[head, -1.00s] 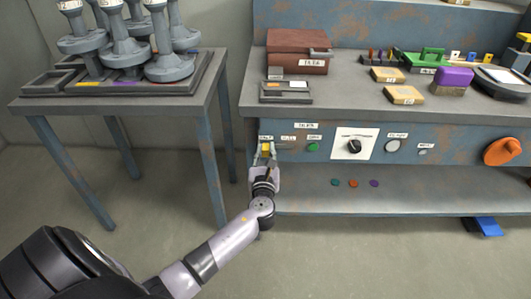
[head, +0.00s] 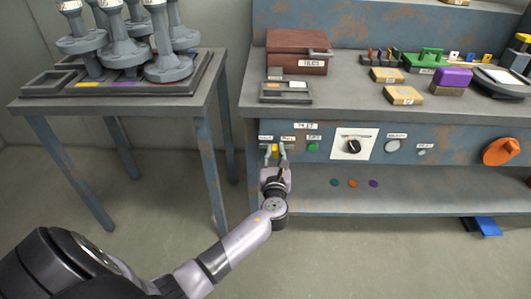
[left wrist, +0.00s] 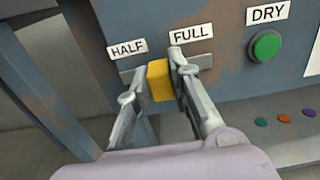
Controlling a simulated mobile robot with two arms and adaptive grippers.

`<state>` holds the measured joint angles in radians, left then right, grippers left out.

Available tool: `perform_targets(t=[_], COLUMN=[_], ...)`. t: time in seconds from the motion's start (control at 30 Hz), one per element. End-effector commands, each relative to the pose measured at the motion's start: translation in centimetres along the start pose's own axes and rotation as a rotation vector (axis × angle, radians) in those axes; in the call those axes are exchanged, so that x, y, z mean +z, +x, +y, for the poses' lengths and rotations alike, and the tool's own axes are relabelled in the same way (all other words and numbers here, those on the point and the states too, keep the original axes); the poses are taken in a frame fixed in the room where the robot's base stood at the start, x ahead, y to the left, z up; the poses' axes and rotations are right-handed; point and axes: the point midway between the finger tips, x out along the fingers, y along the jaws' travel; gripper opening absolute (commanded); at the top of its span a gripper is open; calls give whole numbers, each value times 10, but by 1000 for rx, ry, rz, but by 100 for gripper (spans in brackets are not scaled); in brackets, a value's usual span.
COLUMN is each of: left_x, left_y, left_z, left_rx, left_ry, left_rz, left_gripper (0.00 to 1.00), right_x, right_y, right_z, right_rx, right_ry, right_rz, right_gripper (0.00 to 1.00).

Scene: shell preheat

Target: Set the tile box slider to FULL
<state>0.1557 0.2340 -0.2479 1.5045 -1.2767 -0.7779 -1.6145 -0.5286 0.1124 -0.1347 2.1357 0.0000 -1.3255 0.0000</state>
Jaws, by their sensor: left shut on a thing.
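The yellow slider knob (left wrist: 160,80) sits in a grey slot on the blue bench front, between the HALF label (left wrist: 127,49) and the FULL label (left wrist: 191,34). It also shows small in the head view (head: 275,149). My left gripper (left wrist: 155,82) has one finger on each side of the knob and is shut on it; the fingers hide parts of the slot. The gripper also shows in the head view (head: 275,153), reaching up from below. The reddish-brown tile box (head: 290,43) stands on the bench top, lid closed. My right gripper is not in view.
Right of the slider are a green DRY button (left wrist: 265,47), a black dial (head: 353,146) and an orange handle (head: 500,152). A lower shelf (head: 420,190) juts out below the panel. A side table (head: 205,80) with grey pillar-like parts stands at left.

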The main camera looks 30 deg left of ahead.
Motion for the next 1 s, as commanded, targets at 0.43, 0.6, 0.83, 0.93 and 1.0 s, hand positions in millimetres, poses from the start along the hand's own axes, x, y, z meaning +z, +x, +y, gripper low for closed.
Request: perform_targets(t=[0.43,0.6,0.83,0.93,1.0], left_x=[0,0,0,0,0], left_y=[-1,-1,-1,-1,-1], left_z=[-44,-45,-44,-43,-43], left_rx=[-7,-9,-7,-5,-5], left_ry=[0,-1,-1,-1,-1], left_rz=[1,1,1,0,0], left_gripper=[0,23,39,40,40], right_x=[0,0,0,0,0], right_y=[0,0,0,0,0], right_z=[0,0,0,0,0], right_rx=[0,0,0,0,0], right_ry=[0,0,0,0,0], right_rz=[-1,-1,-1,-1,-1], right_gripper=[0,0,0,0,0])
